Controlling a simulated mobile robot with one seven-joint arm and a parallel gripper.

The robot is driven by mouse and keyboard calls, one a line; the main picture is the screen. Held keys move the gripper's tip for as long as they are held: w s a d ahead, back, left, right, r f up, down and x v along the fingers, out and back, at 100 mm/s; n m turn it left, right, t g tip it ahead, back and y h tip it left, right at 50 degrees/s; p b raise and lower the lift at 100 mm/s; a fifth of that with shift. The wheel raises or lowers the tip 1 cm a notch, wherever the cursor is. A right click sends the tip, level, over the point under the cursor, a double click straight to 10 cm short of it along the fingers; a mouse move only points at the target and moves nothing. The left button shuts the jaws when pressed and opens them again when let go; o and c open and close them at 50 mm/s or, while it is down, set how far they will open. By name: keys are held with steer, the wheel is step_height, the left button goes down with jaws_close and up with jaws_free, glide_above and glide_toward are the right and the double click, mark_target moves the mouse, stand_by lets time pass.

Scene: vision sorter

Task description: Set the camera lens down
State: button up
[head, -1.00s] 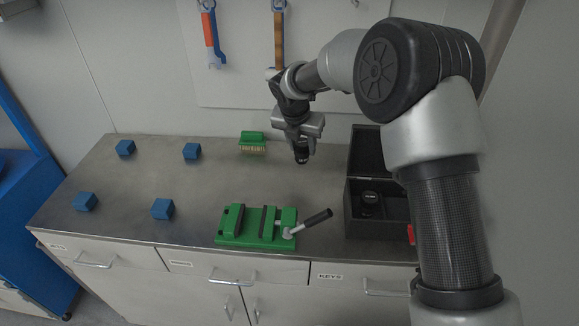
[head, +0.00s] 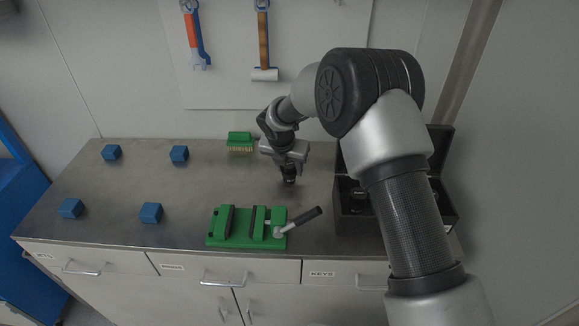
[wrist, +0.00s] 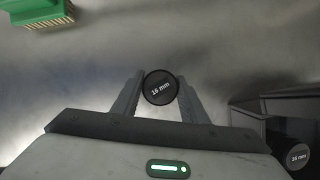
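My gripper (head: 287,168) points down over the metal bench, between the green brush and the green vise. It is shut on a dark round camera lens (head: 289,180), whose cap reads "16 mm" in the wrist view (wrist: 160,87). One finger lies against each side of the lens. The lens is upright, at or just above the bench top (head: 190,190); I cannot tell if it touches.
A green vise (head: 245,228) with a black handle stands in front. A black open case (head: 350,224) at the right holds another lens (wrist: 297,158). A green brush (head: 239,141) lies behind. Several blue cubes (head: 151,213) sit at the left. Bench around the lens is clear.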

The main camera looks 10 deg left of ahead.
steer(key=o, duration=0.3)
